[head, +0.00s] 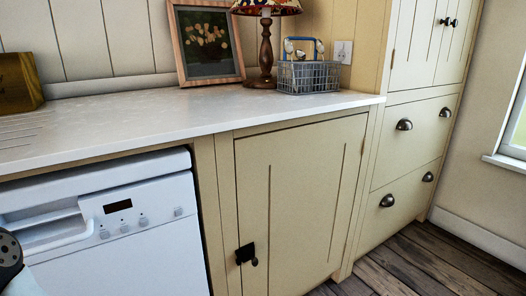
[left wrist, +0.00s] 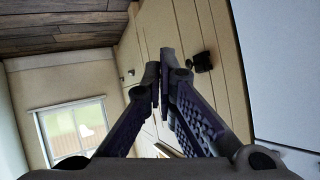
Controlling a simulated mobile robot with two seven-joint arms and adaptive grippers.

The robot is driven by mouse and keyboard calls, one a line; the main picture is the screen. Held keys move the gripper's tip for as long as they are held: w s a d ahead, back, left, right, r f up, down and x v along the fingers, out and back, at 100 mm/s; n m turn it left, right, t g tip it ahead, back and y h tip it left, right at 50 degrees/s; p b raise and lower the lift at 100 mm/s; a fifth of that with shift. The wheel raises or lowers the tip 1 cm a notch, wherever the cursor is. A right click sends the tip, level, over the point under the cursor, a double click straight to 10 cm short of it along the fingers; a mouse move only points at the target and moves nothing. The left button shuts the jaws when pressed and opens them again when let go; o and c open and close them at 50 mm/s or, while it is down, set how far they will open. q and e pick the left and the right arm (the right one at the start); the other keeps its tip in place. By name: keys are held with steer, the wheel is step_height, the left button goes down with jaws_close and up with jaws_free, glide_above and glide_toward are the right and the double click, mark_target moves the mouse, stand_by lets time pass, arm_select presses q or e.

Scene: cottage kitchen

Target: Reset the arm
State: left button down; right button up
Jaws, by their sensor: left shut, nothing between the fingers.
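My left gripper (left wrist: 160,85) is in the left wrist view. Its two dark fingers are close together at the tips, with nothing between them. Behind the fingers, apart from them as far as I can tell, is the cream cupboard door with its black latch (left wrist: 201,61). In the head view the same door (head: 298,200) is closed under the counter, with its black latch (head: 246,254) at the lower left. Only a piece of my arm shows at the lower left edge of the head view. My right gripper is in neither view.
A white dishwasher (head: 115,225) stands left of the cupboard. The white counter (head: 170,112) holds a wire basket (head: 308,77), a lamp (head: 265,50), a framed picture (head: 207,42) and a wooden box (head: 18,82). Drawers (head: 408,155) stand at right. Wooden floor (head: 420,262) is clear at lower right.

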arm_select(q)
steer(key=s+f+n+g, duration=0.1)
steer(key=s+f+g, duration=0.25)
steer(key=s, duration=0.45)
steer(key=s+f+n+g, duration=0.1)
steer(key=s+f+g, duration=0.2)
steer(key=s+f, duration=0.35)
steer(key=s+a+n+g+y, duration=0.2)
steer(key=s+a+g, duration=0.2)
steer(key=s, duration=0.8)
steer(key=s+a+n+g+y, duration=0.1)
steer(key=s+a+n+g, duration=0.2)
steer(key=s, duration=1)
steer(key=s+a+r+g+y, duration=0.2)
steer(key=s+a+r+g, duration=0.2)
steer(key=s, duration=0.4)
steer(key=w+r+t+p, duration=0.4)
steer(key=w+r+p, duration=0.7)
steer(key=r+p, duration=0.4)
steer(key=shift+n, duration=0.4)
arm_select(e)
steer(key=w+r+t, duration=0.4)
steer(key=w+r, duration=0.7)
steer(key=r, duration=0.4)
